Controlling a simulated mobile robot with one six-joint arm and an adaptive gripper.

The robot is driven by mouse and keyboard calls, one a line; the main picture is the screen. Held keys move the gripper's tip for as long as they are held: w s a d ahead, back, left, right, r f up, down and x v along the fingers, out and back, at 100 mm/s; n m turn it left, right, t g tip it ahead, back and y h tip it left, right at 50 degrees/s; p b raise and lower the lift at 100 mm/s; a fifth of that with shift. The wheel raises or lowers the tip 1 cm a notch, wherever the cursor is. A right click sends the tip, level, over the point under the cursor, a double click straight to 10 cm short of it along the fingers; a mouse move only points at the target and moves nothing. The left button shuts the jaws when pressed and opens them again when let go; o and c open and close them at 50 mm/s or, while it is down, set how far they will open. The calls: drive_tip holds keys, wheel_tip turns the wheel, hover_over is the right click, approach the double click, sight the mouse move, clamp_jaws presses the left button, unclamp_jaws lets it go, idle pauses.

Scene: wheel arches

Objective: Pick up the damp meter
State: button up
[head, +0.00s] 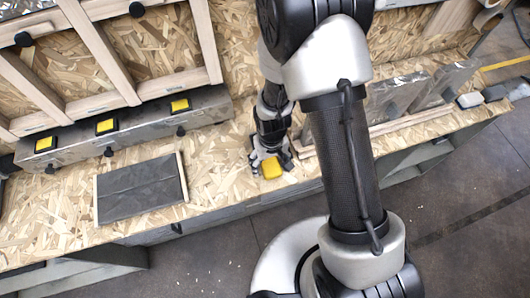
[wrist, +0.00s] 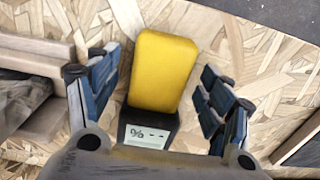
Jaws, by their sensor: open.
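The damp meter (wrist: 163,72) has a yellow body and a dark end with a small display showing a percent sign. It lies on the chipboard bench top. In the head view the yellow meter (head: 271,168) is near the front edge of the bench. My gripper (wrist: 158,88) is open, with a finger on each side of the meter. A gap shows between the meter and each finger. In the head view my gripper (head: 268,158) is low over the meter and hides part of it.
A dark flat panel (head: 140,188) lies on the bench to the left. Behind it is a grey rail (head: 130,127) with several yellow-topped blocks. Wooden strips (wrist: 32,60) lie close to the left finger in the wrist view. Grey boxes (head: 395,95) stand to the right.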

drive_tip(key=shift+c, duration=0.5)
drive_tip(key=c, duration=0.9)
drive_tip(key=shift+r, duration=0.1)
wheel_tip(320, 180, up, 28)
drive_tip(key=p, duration=1.2)
